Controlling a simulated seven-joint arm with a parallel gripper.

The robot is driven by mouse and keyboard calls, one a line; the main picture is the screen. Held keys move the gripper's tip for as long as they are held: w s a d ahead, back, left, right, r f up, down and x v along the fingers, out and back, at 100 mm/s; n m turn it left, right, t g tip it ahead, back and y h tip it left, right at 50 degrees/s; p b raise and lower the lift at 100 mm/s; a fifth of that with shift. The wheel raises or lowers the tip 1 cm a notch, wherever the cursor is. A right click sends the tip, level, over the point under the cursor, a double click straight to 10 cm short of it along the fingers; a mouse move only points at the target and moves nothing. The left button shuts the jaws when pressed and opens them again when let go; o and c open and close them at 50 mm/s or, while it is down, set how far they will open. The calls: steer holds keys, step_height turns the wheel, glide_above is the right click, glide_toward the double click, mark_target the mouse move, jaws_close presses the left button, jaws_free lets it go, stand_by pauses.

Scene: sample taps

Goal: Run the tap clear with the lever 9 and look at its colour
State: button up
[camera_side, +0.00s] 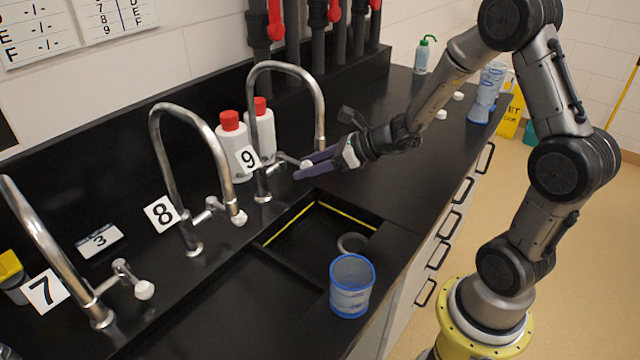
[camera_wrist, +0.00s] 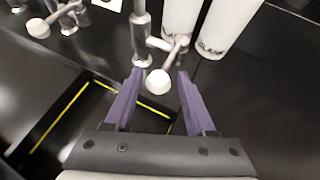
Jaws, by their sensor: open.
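Tap 9 (camera_side: 256,135) is a tall silver gooseneck beside a white label reading 9 (camera_side: 247,158). Its lever ends in a white knob (camera_side: 306,165). In the wrist view the knob (camera_wrist: 158,82) lies between the tips of my gripper's two purple fingers, with dark gaps on both sides. My gripper (camera_side: 312,166) is open around the lever knob; it also shows in the wrist view (camera_wrist: 158,84). No water shows under the spout (camera_side: 319,146). The black sink (camera_side: 345,213) lies in front of the tap, with a yellow line along its inner walls.
Tap 8 (camera_side: 165,150) and tap 7 (camera_side: 50,250) stand to the left with their own levers. White bottles with red caps (camera_side: 231,140) stand behind tap 9. A blue cup (camera_side: 351,287) stands at the sink's front edge.

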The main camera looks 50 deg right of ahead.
steer(key=v, duration=0.7)
stand_by(0.3)
steer(key=s+a+r+n+g+y, duration=0.2)
steer(key=s+a+r+n+g, duration=0.25)
steer(key=s+a+n, duration=0.85)
steer(key=s+d+r+n+h, duration=0.2)
steer(key=s+d+n+h, duration=0.4)
steer(key=n, duration=1.2)
steer(key=shift+s+d+g+h, duration=0.3)
steer(key=shift+s+g, duration=0.15)
steer(key=shift+s, duration=0.7)
